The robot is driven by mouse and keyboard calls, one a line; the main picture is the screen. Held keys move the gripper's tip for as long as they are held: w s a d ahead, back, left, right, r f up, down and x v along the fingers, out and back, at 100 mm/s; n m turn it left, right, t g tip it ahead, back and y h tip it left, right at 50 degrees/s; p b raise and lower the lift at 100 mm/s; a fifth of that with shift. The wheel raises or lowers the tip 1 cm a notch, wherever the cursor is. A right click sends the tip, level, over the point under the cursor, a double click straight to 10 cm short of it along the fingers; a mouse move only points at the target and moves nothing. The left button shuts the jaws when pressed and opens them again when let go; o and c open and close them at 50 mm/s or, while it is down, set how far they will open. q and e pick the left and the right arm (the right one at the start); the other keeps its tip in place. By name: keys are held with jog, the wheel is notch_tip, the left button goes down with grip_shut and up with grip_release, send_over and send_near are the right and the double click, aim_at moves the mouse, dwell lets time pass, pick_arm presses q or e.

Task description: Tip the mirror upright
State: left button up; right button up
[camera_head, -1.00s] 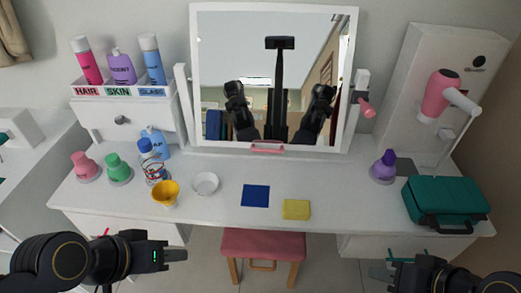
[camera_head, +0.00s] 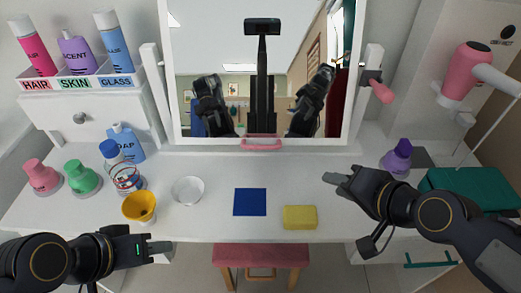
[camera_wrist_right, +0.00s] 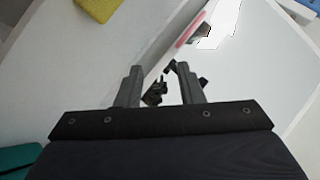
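The mirror (camera_head: 262,90) has a white frame and hangs between two white posts at the back of the vanity. A pink handle (camera_head: 262,143) is on its bottom edge, and a pink knob (camera_head: 378,89) is on the right post. The mirror's glass reflects my body; its exact tilt is hard to tell. My right gripper (camera_head: 337,180) is above the tabletop, in front of and below the mirror's right side. In the right wrist view its fingers (camera_wrist_right: 158,85) are apart and empty, facing the mirror. My left gripper (camera_head: 160,248) is at the front left, away from the mirror; its finger gap is unclear.
A yellow sponge (camera_head: 300,217), blue cloth (camera_head: 250,202), white dish (camera_head: 188,190) and yellow cup (camera_head: 139,207) lie along the front. Several bottles stand left. A purple bottle (camera_head: 397,158) and teal case (camera_head: 470,188) are right. A pink stool (camera_head: 262,256) is below.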

jog(key=w+a+f+m+t+b, duration=0.2)
jog(key=w+a+f+m+b, duration=0.15)
jog(key=w+b, duration=0.2)
jog(key=m+t+b, duration=0.4)
jog(key=m+b, duration=0.1)
jog(key=b, duration=0.2)
send_near(263, 147)
jog(key=w+f, duration=0.1)
jog(key=w, duration=0.2)
jog(key=shift+y, duration=0.3)
jog(key=x, duration=0.5)
jog(key=b+x, duration=0.1)
jog(key=x, duration=0.1)
jog(key=shift+w+a, duration=0.25)
jog(key=shift+a, duration=0.15)
grip_shut()
jog(key=shift+f, duration=0.15)
